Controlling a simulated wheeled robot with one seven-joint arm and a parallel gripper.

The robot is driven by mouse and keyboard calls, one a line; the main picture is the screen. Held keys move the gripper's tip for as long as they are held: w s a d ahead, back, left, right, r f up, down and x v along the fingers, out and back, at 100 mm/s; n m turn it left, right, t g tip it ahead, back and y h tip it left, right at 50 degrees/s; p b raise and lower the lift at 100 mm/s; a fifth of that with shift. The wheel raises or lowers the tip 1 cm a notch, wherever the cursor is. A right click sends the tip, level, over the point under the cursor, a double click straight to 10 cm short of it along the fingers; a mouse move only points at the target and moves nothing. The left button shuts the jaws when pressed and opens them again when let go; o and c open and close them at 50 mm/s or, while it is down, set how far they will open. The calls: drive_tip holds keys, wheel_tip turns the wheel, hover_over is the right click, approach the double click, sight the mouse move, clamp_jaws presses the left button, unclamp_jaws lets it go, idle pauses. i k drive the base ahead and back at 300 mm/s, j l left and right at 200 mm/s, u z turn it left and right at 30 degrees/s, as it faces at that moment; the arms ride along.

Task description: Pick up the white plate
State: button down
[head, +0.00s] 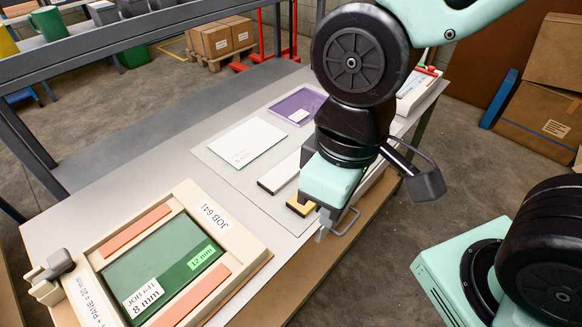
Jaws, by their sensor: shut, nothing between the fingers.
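The white plate (248,142) lies flat on the grey mat in the middle of the bench, with small print on its lower left part and a greenish near edge. Its top is uncovered and nothing touches it. My gripper (336,230) is to the right of the plate and nearer the camera, by the bench's right edge, apart from the plate. It is shut and empty. Its fingers are partly hidden by its mint-coloured body.
A purple plate (297,107) lies behind the white plate. A white bar (279,173) and a yellow block (300,205) lie between it and my gripper. A cream frame (180,196) with a green pane (165,256) fills the near left. A grey rail crosses behind the bench.

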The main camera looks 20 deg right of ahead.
sight(275, 179)
drive_tip(key=i+l+u, duration=0.15)
drive_tip(key=l+u, duration=0.15)
drive_tip(key=i+l+u, duration=0.15)
drive_tip(key=l+u, duration=0.5)
drive_tip(key=i+l, duration=0.05)
drive_tip(key=l, duration=0.05)
